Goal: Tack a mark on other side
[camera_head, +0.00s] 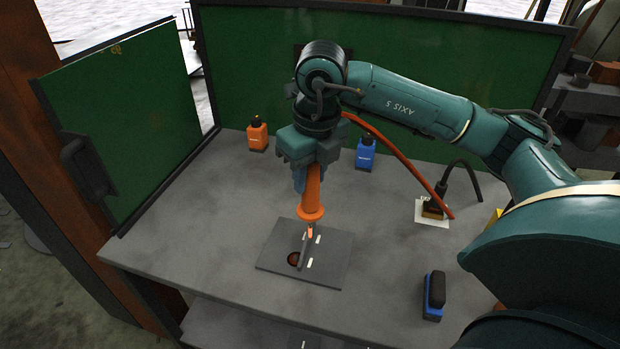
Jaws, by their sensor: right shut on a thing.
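My right gripper (311,168) is shut on an orange torch-like tool (313,198) and holds it nearly upright, nozzle down. A flat dark grey plate (333,255) lies on the table with a reddish round spot (294,259) near its left side. A small thin upright piece (304,250) stands on the plate beside the spot. White marks (309,263) show on the plate to the right of this piece. The tool's glowing orange tip is just above or at the upright piece's top; I cannot tell if they touch. My left gripper is out of view.
An orange bottle (257,136) and a blue bottle (365,155) stand at the back. A dark tool (434,207) rests on a white sheet at right. A blue-and-black brush-like block (434,296) lies front right. Green panels (130,120) enclose the left and back. The table's left front is clear.

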